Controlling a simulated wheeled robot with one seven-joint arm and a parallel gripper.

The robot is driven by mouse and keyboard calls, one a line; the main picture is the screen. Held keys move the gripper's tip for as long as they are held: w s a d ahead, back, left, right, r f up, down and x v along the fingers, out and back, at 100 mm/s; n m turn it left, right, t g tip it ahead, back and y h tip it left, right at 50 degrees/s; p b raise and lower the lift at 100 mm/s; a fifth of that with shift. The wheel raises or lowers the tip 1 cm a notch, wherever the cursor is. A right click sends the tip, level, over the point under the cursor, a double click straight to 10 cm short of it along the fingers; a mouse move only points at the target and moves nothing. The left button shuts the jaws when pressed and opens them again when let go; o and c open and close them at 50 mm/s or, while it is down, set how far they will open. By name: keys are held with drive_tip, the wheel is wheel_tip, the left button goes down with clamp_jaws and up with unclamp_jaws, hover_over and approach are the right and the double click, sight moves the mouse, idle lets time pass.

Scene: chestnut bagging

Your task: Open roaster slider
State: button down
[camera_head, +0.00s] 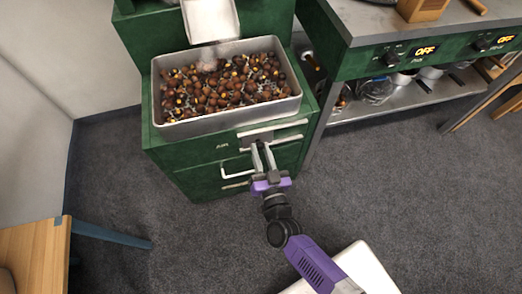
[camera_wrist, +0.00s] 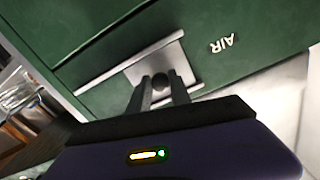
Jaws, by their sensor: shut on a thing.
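The roaster (camera_head: 160,150) is a green cabinet with a metal tray of chestnuts on top. The slider is a small dark round knob (camera_wrist: 160,82) on a silver plate, beside the white AIR lettering; the plate (camera_head: 285,127) shows on the cabinet front in the head view. My gripper (camera_head: 263,150) reaches the front at this plate, and in the wrist view its fingers (camera_wrist: 160,92) are closed around the knob, one on either side. The fingers partly cover the knob in the head view.
The metal tray (camera_head: 215,122) is full of chestnuts under a chute (camera_head: 210,18). White drawer handles (camera_head: 238,173) sit just below the slider. A counter (camera_head: 375,25) with OFF displays stands at right. A wooden table (camera_head: 35,255) is at lower left. Grey carpet between is clear.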

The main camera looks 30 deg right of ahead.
idle(0.6)
drive_tip(key=d, duration=0.2)
drive_tip(key=s+d+b, duration=0.1)
drive_tip(key=d, duration=0.2)
drive_tip(key=s+d, duration=0.1)
drive_tip(key=d, duration=0.2)
drive_tip(key=shift+s+d, duration=0.1)
drive_tip(key=c, duration=1.2)
unclamp_jaws()
drive_tip(key=shift+v, duration=3.95)
